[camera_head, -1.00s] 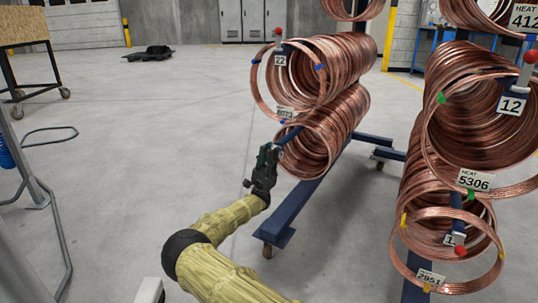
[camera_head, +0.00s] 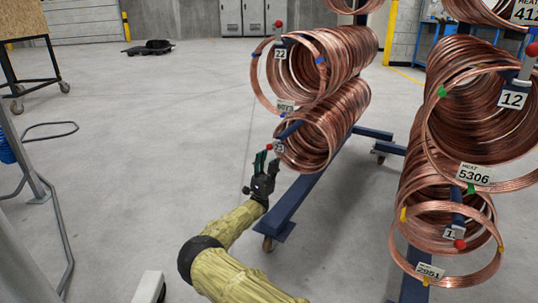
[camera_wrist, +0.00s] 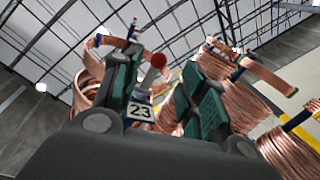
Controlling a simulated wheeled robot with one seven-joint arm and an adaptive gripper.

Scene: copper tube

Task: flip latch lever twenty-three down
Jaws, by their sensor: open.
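Latch lever twenty-three has a red knob (camera_head: 269,147) and sits by its small plate at the end of the lower left coil's blue arm. In the wrist view its red knob (camera_wrist: 158,60) and the "23" plate (camera_wrist: 141,111) show between the green-padded fingers. My gripper (camera_head: 267,161) is open, just below the knob in the head view. In the wrist view the fingers (camera_wrist: 160,82) stand apart on either side of the lever. I cannot tell whether either finger touches it.
Copper coils (camera_head: 325,120) hang around the lever on a blue rack. Lever twenty-two (camera_head: 279,36) stands upright above. Lever twelve (camera_head: 525,68) stands upright at the right, and another lever (camera_head: 459,238) below it points down.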

